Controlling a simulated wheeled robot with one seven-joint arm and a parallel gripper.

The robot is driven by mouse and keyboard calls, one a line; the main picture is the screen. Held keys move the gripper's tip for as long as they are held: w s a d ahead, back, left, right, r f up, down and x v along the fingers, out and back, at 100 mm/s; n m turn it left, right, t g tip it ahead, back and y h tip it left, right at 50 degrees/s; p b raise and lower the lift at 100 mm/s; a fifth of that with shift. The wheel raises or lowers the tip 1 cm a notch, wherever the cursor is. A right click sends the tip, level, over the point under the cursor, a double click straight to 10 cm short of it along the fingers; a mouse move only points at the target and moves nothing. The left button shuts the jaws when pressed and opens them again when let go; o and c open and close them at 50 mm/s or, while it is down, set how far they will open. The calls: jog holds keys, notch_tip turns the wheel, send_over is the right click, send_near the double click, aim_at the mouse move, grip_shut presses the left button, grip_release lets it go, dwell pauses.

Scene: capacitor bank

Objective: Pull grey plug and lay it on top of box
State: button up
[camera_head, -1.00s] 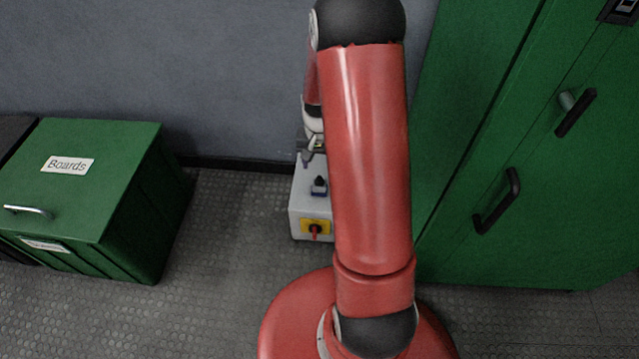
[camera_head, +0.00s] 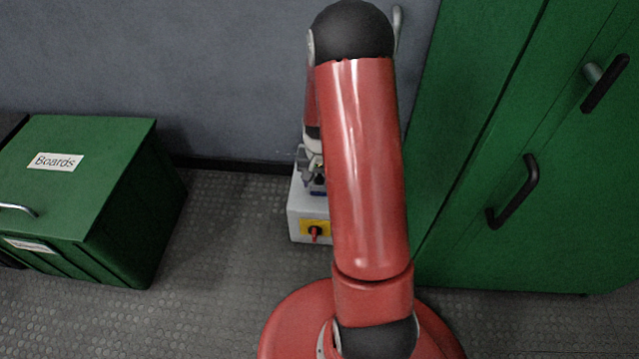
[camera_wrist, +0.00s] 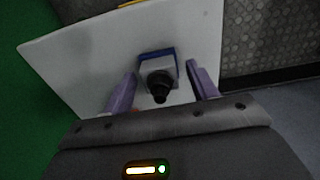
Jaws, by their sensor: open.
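The grey plug (camera_wrist: 153,73) has a black end piece and sits at a blue-framed socket (camera_wrist: 157,53) on top of a white box (camera_wrist: 85,60). In the head view the white box (camera_head: 308,205) stands on the floor by the wall, partly behind my arm. My gripper (camera_wrist: 160,70) is open, with one purple finger on each side of the plug and visible gaps between. In the head view my gripper (camera_head: 314,178) is over the top of the white box and covers most of the plug. A green box labelled "Boards" (camera_head: 110,165) stands at the left with its lid shut.
The white box has a red switch on a yellow plate (camera_head: 315,229) at its front. A tall green cabinet (camera_head: 450,240) with black handles stands close on the right. Bare floor (camera_head: 230,215) lies between the two boxes. The grey wall is behind.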

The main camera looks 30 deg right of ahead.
dwell(0.9)
grip_shut()
jog(key=shift+r, duration=0.15)
jog(key=shift+r+p, duration=2.15)
jog(key=shift+r, duration=0.75)
